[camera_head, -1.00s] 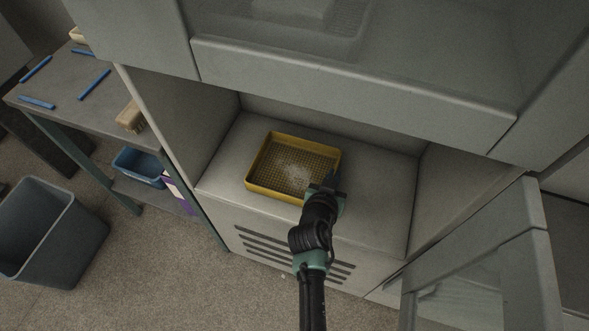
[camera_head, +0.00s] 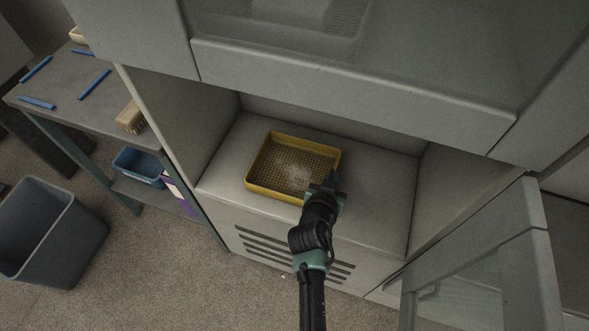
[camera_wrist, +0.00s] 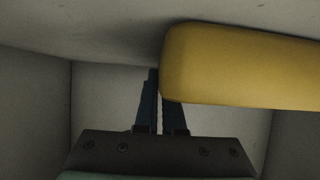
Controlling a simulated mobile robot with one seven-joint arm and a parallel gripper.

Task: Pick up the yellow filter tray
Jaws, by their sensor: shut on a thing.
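The yellow filter tray (camera_head: 262,188) is a shallow rectangular tray with a mesh floor and a pale greyish patch of lint in it. It sits on the grey floor of the machine's open compartment. My gripper (camera_head: 331,182) is at the tray's right side, near its front right corner. In the wrist view, the fingers (camera_wrist: 158,100) are close together, with the yellow tray wall (camera_wrist: 235,68) against them and reaching off to the right. My gripper is shut on the tray wall. The exact contact is partly hidden by the tray wall.
The compartment floor (camera_head: 385,200) is clear to the tray's right. A grey machine front (camera_head: 350,85) overhangs it, and an open door (camera_head: 480,265) stands at the right. At the left are a bench (camera_head: 70,110) with blue sticks and a brush, a blue bin (camera_head: 140,168) and a grey bin (camera_head: 50,235).

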